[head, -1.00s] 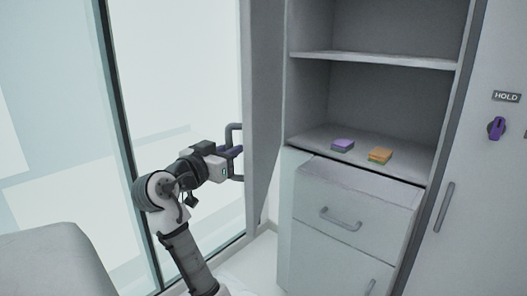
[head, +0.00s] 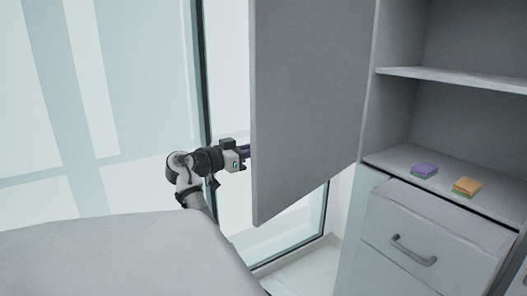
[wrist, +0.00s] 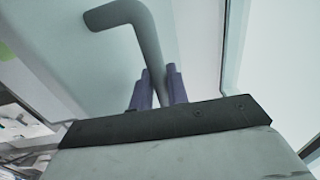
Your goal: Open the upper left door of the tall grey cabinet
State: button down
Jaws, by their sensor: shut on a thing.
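The upper left door (head: 305,95) of the grey cabinet (head: 397,110) stands wide open in the head view, swung out to the left with its inner face towards me. My gripper (head: 246,151) is at the door's free edge, and its fingertips are hidden behind the door. In the wrist view the door's grey bar handle (wrist: 150,45) runs down between the two purple fingers of my gripper (wrist: 159,85), which are shut on it.
Inside the open cabinet are shelves; a purple sponge-like block (head: 424,170) and an orange one (head: 466,186) lie on the lower shelf. A drawer (head: 430,235) with a bar handle is below. Glass panels (head: 130,80) stand behind my arm and the door.

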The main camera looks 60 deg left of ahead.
jog(key=shift+s+a+r, duration=0.1)
jog(key=shift+s+a, duration=0.1)
jog(key=shift+a, duration=0.8)
jog(key=c, duration=1.4)
grip_release()
jog(key=shift+c, duration=0.2)
jog(key=shift+s, duration=0.1)
jog(key=s+d+b, duration=0.1)
jog(key=s+b, duration=0.3)
jog(key=s, duration=0.9)
jog(key=shift+s+d+b, duration=0.25)
jog(key=shift+s+b, duration=0.05)
jog(key=shift+b, duration=0.05)
